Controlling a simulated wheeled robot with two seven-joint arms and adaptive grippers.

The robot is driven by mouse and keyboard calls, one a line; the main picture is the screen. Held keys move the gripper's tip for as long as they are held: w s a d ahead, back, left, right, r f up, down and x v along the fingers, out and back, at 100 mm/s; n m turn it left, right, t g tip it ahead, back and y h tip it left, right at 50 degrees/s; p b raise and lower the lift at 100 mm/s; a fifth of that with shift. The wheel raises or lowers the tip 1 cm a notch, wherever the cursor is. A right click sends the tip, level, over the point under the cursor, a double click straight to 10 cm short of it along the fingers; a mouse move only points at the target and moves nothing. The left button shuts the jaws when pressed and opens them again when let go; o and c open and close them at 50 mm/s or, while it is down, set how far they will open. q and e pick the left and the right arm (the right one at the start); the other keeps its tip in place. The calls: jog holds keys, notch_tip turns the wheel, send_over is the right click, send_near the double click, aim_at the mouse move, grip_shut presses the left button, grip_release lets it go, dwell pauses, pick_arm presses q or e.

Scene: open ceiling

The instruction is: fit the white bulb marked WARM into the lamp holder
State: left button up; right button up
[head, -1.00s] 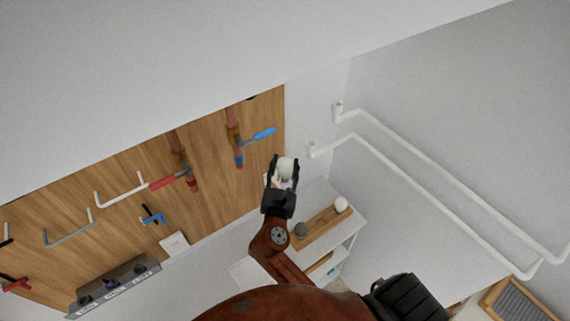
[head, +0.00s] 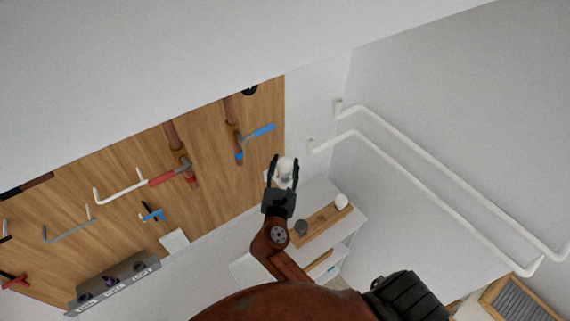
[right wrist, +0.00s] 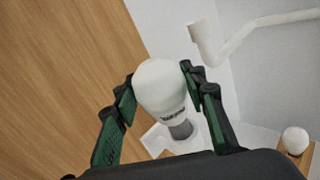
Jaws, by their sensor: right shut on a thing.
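My right gripper (head: 281,172) is shut on a white round bulb (head: 287,167), held up in front of the corner by the wooden board. In the right wrist view, the bulb (right wrist: 160,88) sits between the two finger pads (right wrist: 156,100), its rounded end toward the camera. Dark lettering shows near its neck, too small to read surely, and its grey metal base points away. I cannot pick out the lamp holder surely; a dark round thing (head: 249,91) at the board's top right is partly cut off. My left gripper is not in view.
A white shelf unit (head: 345,232) bears a wooden tray (head: 322,227) with a grey round piece (head: 301,228) and a white ball-shaped bulb (head: 341,202). White pipes (head: 430,188) run along the right wall. Tools hang on the wooden board (head: 215,160); a grey box (head: 113,283) is at lower left.

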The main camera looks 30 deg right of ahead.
jog(key=shift+f+b, duration=0.35)
jog(key=shift+f, duration=0.55)
jog(key=o, duration=1.2)
jog(key=v, duration=1.2)
jog(key=shift+f, duration=0.1)
